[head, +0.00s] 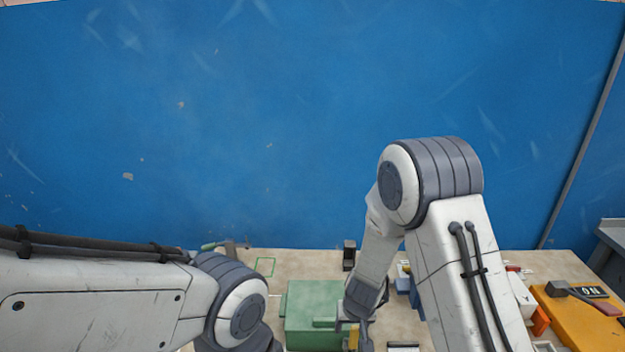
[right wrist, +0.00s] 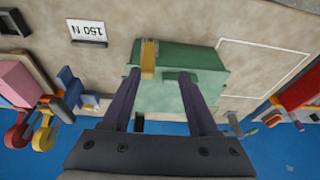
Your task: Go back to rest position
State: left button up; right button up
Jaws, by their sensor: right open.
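My right gripper (head: 354,328) points down at the right edge of the green mould block (head: 308,305) in the head view. In the right wrist view my right gripper (right wrist: 160,76) is open, its two dark fingers spread in front of the green block (right wrist: 205,62). A yellow piece (right wrist: 149,60) shows at the block's edge between the fingers; I cannot tell whether a finger touches it. Nothing is visibly held. My left arm comes in from the left in the head view, and its gripper is out of the frame.
A blue wall (head: 250,120) stands behind the bench (head: 390,258). A black upright object (head: 349,255) stands behind the block. The wrist view shows a "150 N" label (right wrist: 87,32) and a pink block (right wrist: 18,82).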

jog(key=s+a+r+n+g+y+b, duration=0.2)
jog(key=s+a+r+n+y+b, duration=0.15)
jog(key=s+a+r+b, duration=0.55)
jog(key=s+d+n+g+h+b, duration=0.1)
jog(key=s+n, duration=0.3)
jog(key=s, duration=1.3)
jog(key=shift+d+r+h, duration=0.4)
jog(key=shift+d+h, duration=0.15)
jog(key=shift+h, duration=0.3)
